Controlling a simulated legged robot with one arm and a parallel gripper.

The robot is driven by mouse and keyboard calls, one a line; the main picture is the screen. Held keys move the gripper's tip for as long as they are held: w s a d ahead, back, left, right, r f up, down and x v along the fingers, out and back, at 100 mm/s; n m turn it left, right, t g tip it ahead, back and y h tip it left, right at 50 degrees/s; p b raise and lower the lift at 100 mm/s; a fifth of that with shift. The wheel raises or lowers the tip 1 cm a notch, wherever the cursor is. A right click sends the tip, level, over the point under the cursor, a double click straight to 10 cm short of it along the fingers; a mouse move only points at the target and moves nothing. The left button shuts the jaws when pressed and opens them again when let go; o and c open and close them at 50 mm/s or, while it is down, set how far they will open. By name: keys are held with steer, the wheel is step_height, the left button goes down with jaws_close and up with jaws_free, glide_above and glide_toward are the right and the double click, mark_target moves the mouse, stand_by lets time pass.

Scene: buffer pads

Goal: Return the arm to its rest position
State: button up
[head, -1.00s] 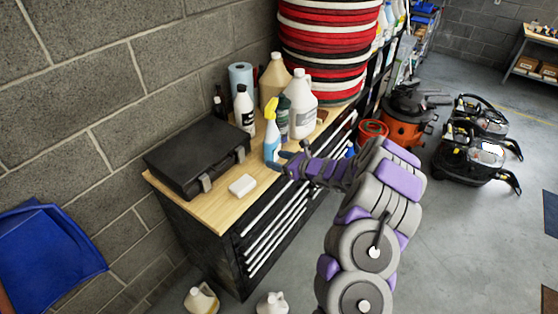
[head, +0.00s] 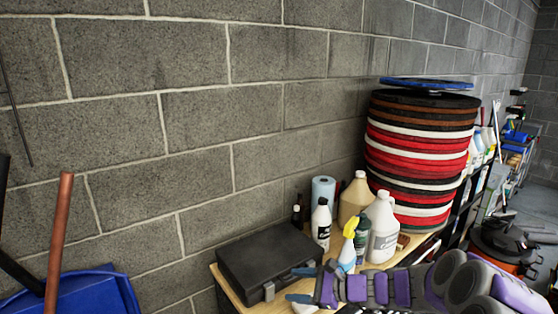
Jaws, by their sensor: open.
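My gripper (head: 300,284) is at the bottom of the head view, its blue-tipped fingers apart with no object seen between them. My grey and purple arm reaches in from the lower right corner. The gripper appears in front of the wooden worktop, by the right end of a black case (head: 268,256) and left of a blue spray bottle (head: 347,256). A white object below the fingers is mostly hidden. A tall stack of red, white, black and brown buffer pads (head: 420,160) stands at the worktop's far end, with a blue pad (head: 428,84) on top.
Several jugs and bottles, including a white jug (head: 383,228) and a tan jug (head: 354,199), crowd the worktop behind the gripper. A block wall (head: 200,130) runs behind. A blue dustpan (head: 85,294) is at lower left. An orange vacuum (head: 500,248) stands at right.

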steer(key=s+a+r+n+g+h+b, duration=0.1)
steer(key=s+a+n+g, duration=0.1)
steer(key=s+n, duration=0.35)
steer(key=s+a+n+g+h, duration=0.2)
steer(key=s+g, duration=0.1)
steer(key=s, duration=0.6)
steer(key=s+a+r+n+g+h+b, duration=0.15)
steer(key=s+n, duration=0.25)
steer(key=s, duration=0.4)
steer(key=s+d+f+n+h, duration=0.1)
steer(key=s+d+n+h, duration=0.2)
steer(key=s+d, duration=0.4)
steer(key=s+d+f+n+g+h+b, duration=0.1)
steer(key=s+d+h, duration=0.4)
steer(key=s, duration=0.7)
steer(key=shift+d+f+n+h, duration=0.35)
steer(key=shift+d+f+n, duration=0.55)
steer(key=shift+n, duration=0.25)
steer(key=shift+r, duration=0.1)
